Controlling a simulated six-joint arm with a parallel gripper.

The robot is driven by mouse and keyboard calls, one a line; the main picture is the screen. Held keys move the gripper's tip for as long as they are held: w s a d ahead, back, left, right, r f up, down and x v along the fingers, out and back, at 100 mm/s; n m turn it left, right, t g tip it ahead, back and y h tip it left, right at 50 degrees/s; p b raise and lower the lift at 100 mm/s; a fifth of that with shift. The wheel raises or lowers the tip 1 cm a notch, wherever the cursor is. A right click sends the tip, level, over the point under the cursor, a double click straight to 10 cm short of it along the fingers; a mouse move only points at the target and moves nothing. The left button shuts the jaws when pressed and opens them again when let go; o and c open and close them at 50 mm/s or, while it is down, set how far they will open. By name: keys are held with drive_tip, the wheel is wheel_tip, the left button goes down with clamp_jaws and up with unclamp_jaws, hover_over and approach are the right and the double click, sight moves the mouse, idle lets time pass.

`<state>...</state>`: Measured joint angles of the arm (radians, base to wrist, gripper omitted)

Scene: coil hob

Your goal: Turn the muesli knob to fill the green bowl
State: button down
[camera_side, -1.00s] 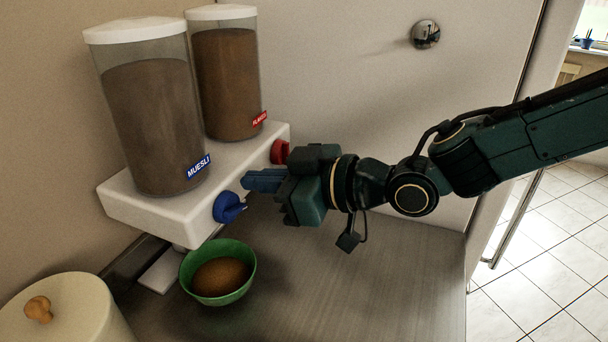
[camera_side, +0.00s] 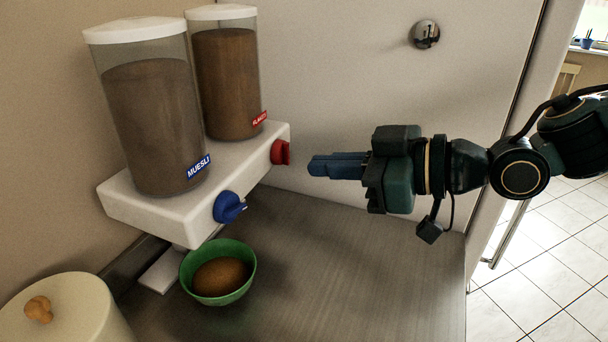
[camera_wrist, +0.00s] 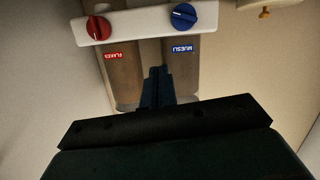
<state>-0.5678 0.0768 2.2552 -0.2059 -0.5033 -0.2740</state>
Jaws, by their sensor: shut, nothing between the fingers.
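The blue muesli knob (camera_side: 229,207) is on the front of the white dispenser base (camera_side: 150,208), below the brown-filled container (camera_side: 150,125) labelled MUESLI. It also shows in the wrist view (camera_wrist: 183,16), with a white pointer line set at a slant. The green bowl (camera_side: 187,271) stands on the counter below the muesli side and holds a brown mound (camera_side: 220,277). My gripper (camera_side: 312,166) is shut and empty, in the air to the right of the dispenser, clear of both knobs. In the wrist view its fingers (camera_wrist: 156,72) point at the containers.
A red knob (camera_side: 280,152) sits on the same base below the flakes container (camera_side: 225,80). A cream lidded pot (camera_side: 75,305) with a wooden handle stands at the front left. The counter (camera_side: 340,270) right of the bowl is clear.

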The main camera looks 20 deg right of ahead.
drive_tip(key=shift+s+d, duration=0.15)
drive_tip(key=c, duration=1.9)
unclamp_jaws()
drive_tip(key=o, duration=0.7)
drive_tip(key=shift+s+a+f, duration=0.1)
drive_tip(key=shift+a+f, duration=0.1)
drive_tip(key=shift+f, duration=0.05)
drive_tip(key=o, duration=0.4)
drive_tip(key=f, duration=0.1)
drive_tip(key=s+a+f+y, duration=0.1)
drive_tip(key=s+a+f+m+y, duration=0.1)
drive_tip(key=shift+s+f+g, duration=0.25)
drive_tip(key=shift+f+g, duration=0.05)
drive_tip(key=s+f+m+t, duration=0.1)
drive_tip(key=m, duration=0.1)
drive_tip(key=s+d+f+m+t, duration=0.1)
drive_tip(key=f+m, duration=0.1)
drive_tip(key=shift+w+a+f, duration=0.1)
drive_tip(key=shift+w+a, duration=0.05)
drive_tip(key=shift+a, duration=0.1)
